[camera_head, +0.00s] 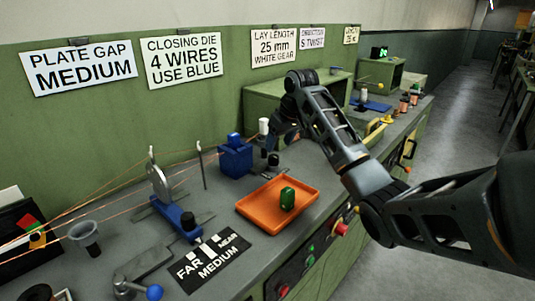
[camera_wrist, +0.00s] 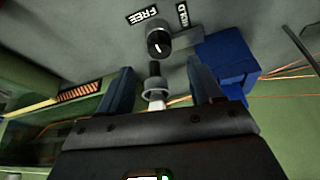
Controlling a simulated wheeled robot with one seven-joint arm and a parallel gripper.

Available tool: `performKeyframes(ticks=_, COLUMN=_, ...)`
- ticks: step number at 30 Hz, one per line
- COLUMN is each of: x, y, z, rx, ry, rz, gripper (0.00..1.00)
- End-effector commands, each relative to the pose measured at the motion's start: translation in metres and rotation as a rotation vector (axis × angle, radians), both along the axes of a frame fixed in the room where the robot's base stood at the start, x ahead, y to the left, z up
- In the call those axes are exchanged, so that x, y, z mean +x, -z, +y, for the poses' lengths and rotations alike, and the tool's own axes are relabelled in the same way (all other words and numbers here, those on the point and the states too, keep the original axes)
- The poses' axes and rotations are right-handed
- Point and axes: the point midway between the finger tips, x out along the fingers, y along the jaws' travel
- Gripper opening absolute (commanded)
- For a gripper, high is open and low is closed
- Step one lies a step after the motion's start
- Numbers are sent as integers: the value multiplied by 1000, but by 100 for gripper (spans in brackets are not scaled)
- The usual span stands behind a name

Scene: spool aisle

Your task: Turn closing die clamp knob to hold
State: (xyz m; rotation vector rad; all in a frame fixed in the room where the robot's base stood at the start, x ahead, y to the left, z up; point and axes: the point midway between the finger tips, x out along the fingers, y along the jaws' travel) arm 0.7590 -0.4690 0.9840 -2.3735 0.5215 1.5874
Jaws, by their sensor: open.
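The clamp knob is a black round knob (camera_wrist: 158,44) with a white pointer mark, on the grey bench top in the wrist view. A FREE label (camera_wrist: 148,16) and a second, partly legible label (camera_wrist: 183,14) lie beside it. The pointer's exact setting is hard to tell. The blue closing die block (camera_wrist: 228,62) is right of the knob; the head view shows the block (camera_head: 235,157) and the knob (camera_head: 273,160) beside it. My gripper (camera_wrist: 160,78) is open, its two fingers spread, apart from the knob. A dark peg with a grey ring (camera_wrist: 155,88) shows between the fingers.
A blue-based stand (camera_head: 172,212) is left, with copper wires running past. A white cylinder (camera_head: 263,126) stands behind my gripper. Green cabinets (camera_head: 262,101) line the back.

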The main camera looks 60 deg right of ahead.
Motion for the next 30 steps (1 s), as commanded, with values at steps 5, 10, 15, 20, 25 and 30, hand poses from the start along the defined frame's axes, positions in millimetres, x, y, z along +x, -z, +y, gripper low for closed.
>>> performKeyframes(ticks=5, x=9, y=25, z=-4, rx=2, ry=1, rz=3, gripper=65)
performKeyframes(ticks=10, x=17, y=48, z=-8, rx=1, ry=0, rz=2, gripper=65)
performKeyframes(ticks=15, x=22, y=61, z=-10, rx=0, ry=0, rz=1, gripper=65)
performKeyframes(ticks=20, x=24, y=64, z=-11, rx=0, ry=0, rz=-1, gripper=65)
performKeyframes(ticks=25, x=24, y=64, z=-11, rx=0, ry=0, rz=-1, gripper=64)
performKeyframes(ticks=30, x=24, y=63, z=-11, rx=0, ry=0, rz=-1, gripper=48)
